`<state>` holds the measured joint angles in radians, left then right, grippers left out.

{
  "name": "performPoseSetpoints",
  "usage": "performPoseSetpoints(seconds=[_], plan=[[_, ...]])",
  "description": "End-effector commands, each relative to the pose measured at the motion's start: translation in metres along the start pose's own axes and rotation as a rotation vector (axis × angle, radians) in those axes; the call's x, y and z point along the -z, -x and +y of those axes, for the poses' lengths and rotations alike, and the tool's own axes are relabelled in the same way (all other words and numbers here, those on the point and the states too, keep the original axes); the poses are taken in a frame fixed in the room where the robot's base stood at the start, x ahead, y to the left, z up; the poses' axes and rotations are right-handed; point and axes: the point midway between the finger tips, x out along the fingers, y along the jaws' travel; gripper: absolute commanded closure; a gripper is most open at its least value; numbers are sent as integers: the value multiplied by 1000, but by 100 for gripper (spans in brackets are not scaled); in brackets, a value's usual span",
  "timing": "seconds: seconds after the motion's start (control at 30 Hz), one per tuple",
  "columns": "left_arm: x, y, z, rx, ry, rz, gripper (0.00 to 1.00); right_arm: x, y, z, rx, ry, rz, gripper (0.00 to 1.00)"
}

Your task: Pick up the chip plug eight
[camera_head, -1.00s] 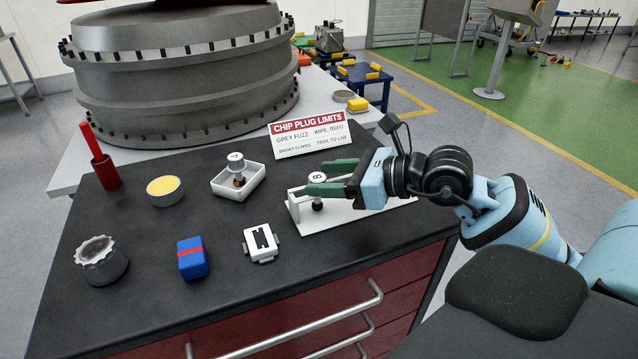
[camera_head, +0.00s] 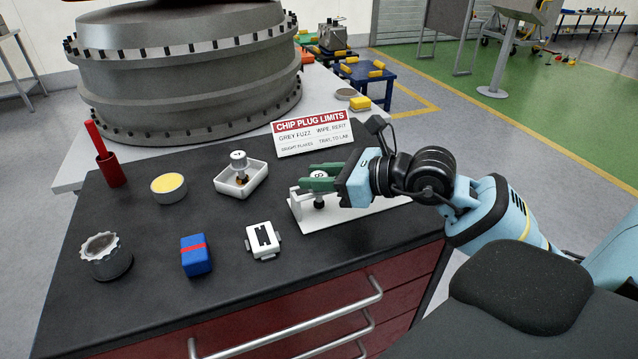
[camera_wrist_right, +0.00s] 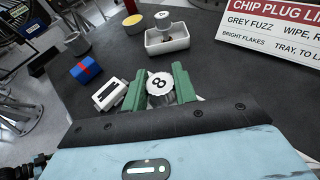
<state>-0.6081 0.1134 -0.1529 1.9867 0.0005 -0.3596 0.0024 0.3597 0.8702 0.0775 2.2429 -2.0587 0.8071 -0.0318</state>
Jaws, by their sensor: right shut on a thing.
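The chip plug eight, with a white round cap marked 8 (camera_wrist_right: 160,84), is between the green fingers of my right gripper (camera_head: 318,180). The gripper is shut on its cap. In the head view the cap shows partly behind the fingers, and the dark lower part (camera_head: 319,201) stands at the white rack (camera_head: 345,212). I cannot tell whether the plug is still seated in the rack. In the right wrist view the fingers (camera_wrist_right: 159,88) close on both sides of the cap. My left gripper is not in view.
A white tray (camera_head: 257,186) holds another plug (camera_head: 239,162). A sign (camera_head: 313,134) stands behind the rack. A white block with black marking (camera_head: 263,240), a blue box with a red band (camera_head: 195,255), a yellow tin (camera_head: 169,187) and a knurled grey jar (camera_head: 105,257) stand on the dark bench top.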

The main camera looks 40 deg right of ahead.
Motion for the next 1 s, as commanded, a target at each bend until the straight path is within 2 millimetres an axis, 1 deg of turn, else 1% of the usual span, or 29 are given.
performPoseSetpoints(seconds=[0.17,0.27,0.37,0.5,0.6,0.7,0.83,1.0], plan=[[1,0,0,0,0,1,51,-2,0,0,0,1,-1,95],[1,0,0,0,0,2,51,-8,2,0,1,3,-3,95],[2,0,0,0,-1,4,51,-23,7,0,2,6,-5,95],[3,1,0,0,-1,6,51,-50,15,0,2,7,-7,95],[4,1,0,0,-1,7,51,-66,20,0,2,6,-6,95],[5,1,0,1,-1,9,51,-80,25,0,1,4,-5,95],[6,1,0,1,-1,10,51,-91,28,0,1,2,-2,95],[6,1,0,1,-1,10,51,-96,30,0,0,0,-1,95]])
